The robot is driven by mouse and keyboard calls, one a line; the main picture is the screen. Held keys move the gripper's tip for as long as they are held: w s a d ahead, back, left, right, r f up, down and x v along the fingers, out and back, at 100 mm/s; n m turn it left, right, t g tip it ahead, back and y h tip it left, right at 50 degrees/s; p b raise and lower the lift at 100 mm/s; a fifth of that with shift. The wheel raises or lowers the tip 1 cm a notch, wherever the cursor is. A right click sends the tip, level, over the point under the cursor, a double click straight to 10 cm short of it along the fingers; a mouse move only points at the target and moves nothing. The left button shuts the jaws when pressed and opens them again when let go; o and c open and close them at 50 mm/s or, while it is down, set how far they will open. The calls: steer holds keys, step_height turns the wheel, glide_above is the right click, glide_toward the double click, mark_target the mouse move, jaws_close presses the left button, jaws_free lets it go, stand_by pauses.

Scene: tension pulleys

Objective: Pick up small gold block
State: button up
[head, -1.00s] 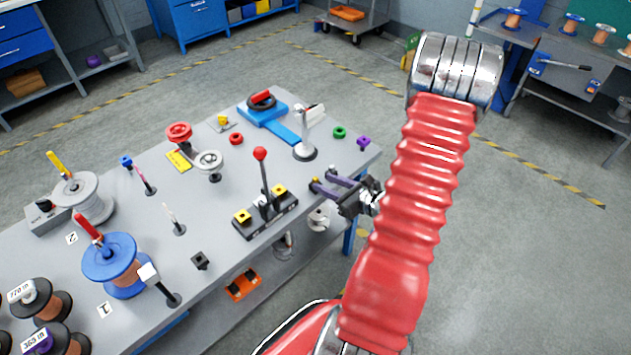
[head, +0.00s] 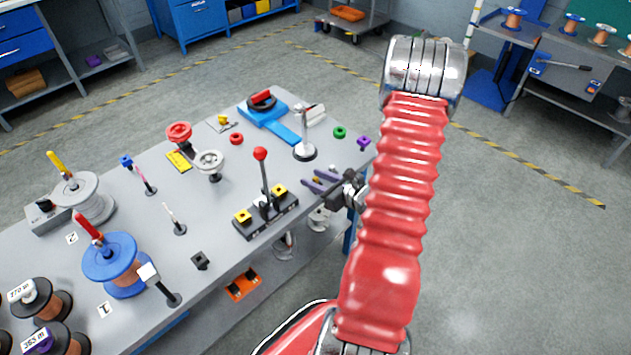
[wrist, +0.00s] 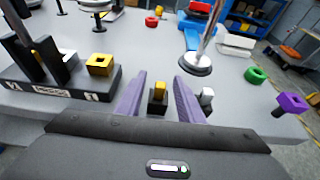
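A small gold block (wrist: 160,91) sits on a small black holder near the table's edge, in the middle of the wrist view. In the head view only a small gold spot (head: 317,180) of it shows between the purple fingers. My gripper (head: 307,179) is open at the table's front right part. In the wrist view its purple fingers (wrist: 159,82) stand on either side of the block, with gaps to it on both sides. How their height compares with the block's is hard to tell.
A black base with two larger gold blocks and a red-knobbed lever (head: 261,154) stands to the left. A metal stand (head: 305,152) is behind the gripper. A small grey-white piece (wrist: 207,98) sits close beside the right finger. Green (head: 339,132) and purple (head: 363,142) pieces lie at the right.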

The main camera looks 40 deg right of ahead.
mark_target(315, 178)
steer(key=shift+c, duration=0.6)
jaws_close()
steer(key=shift+r, duration=0.15)
steer(key=shift+r, duration=4.9)
